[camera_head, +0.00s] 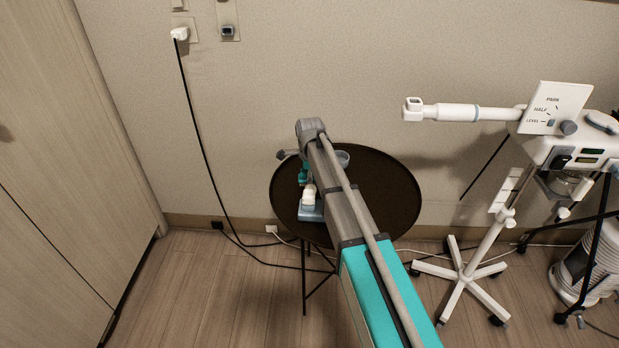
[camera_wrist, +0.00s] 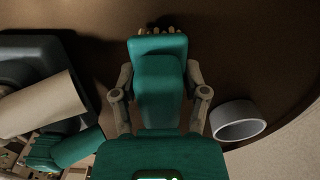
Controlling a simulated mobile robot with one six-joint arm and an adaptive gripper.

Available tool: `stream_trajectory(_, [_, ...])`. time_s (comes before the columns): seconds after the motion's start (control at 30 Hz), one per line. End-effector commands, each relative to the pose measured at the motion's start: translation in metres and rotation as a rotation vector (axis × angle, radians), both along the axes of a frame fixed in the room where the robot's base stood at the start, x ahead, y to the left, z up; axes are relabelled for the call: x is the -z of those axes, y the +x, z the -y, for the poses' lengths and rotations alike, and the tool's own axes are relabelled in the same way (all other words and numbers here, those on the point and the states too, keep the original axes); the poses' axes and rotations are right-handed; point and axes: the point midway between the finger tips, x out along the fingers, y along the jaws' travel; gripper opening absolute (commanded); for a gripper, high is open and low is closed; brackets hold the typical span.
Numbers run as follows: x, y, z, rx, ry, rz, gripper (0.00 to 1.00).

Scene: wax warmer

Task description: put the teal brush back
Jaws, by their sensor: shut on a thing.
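The teal brush (camera_wrist: 158,48) is between the fingers of my gripper (camera_wrist: 159,82) in the wrist view. The fingers close on it from both sides, and pale tips show at its far end. Dark brown table surface lies beyond it; I cannot tell whether the brush touches it. In the head view my gripper (camera_head: 304,174) is over the left part of the round dark table (camera_head: 390,190). A small teal patch shows there, but brush and gripper cannot be told apart. A grey open cup (camera_wrist: 238,121) stands right of the gripper; it also shows in the head view (camera_head: 342,157).
A cream cylinder (camera_wrist: 42,104) and a teal roll (camera_wrist: 76,147) lie by a dark holder (camera_wrist: 35,62) at the left in the wrist view. A white wheeled stand (camera_head: 468,275) is right of the table. The table's right side is clear.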

Motion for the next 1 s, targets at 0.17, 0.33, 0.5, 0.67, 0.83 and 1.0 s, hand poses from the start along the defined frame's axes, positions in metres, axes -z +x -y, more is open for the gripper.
stream_trajectory(0.17, [0.002,0.0001,0.0,0.0,0.0,0.0,0.0])
stream_trajectory(0.33, [0.0034,0.0,0.0,0.0,0.0,0.0,0.0])
stream_trajectory(0.5, [0.0048,0.0,0.0,0.0,0.0,0.0,0.0])
stream_trajectory(0.67, [0.0062,0.0,0.0,0.0,0.0,0.0,0.0])
stream_trajectory(0.83, [0.0067,0.0,0.0,0.0,0.0,0.0,0.0])
stream_trajectory(1.0, [0.0066,0.0,0.0,0.0,0.0,0.0,0.6])
